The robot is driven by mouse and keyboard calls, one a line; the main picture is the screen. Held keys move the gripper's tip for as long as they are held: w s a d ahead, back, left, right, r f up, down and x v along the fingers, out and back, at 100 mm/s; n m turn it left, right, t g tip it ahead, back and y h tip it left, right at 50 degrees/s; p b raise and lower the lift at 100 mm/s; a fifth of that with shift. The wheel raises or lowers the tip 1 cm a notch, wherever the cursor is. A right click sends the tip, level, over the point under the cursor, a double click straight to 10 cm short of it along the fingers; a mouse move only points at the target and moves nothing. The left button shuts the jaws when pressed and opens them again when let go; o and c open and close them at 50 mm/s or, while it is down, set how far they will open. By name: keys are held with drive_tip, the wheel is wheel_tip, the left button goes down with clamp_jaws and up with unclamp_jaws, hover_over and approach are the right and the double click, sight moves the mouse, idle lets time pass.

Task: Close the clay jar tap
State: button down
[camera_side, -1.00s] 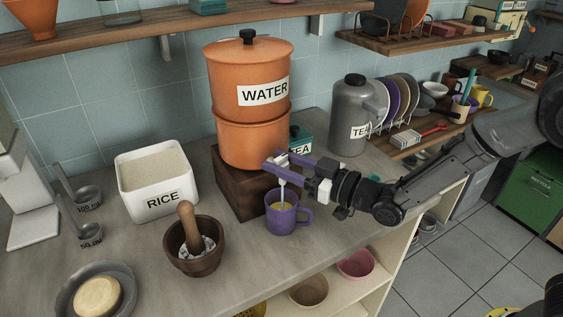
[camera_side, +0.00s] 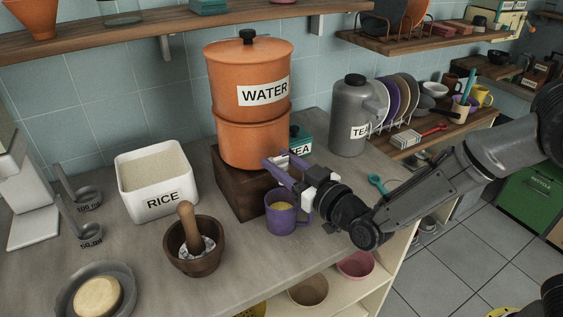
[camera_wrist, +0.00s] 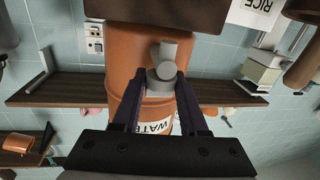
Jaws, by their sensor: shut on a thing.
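The orange clay jar (camera_side: 251,140), labelled WATER and with a black knob on its lid, stands upright on a dark wooden block (camera_side: 237,190). Its grey tap (camera_wrist: 165,62) sticks out low on the jar's front in the wrist view, where the picture is upside down. My gripper (camera_wrist: 161,80) has its two dark purple fingers on either side of the tap's round grey part and is shut on it. In the side view the fingers (camera_side: 277,166) mostly hide the tap. A purple mug (camera_side: 284,219) with something yellowish inside stands below the tap. I see no stream there.
A white RICE bin (camera_side: 157,190), a mortar with pestle (camera_side: 195,252) and a plate with a round loaf (camera_side: 97,292) stand to the left. A grey TEA canister (camera_side: 349,118) and a dish rack are at right. A wall shelf (camera_side: 180,28) runs above.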

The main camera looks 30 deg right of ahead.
drive_tip(key=shift+c, duration=2.3)
unclamp_jaws()
drive_tip(key=s+d, duration=0.2)
drive_tip(key=s, duration=1.1)
drive_tip(key=shift+s+d, duration=0.25)
drive_tip(key=shift+s, duration=0.1)
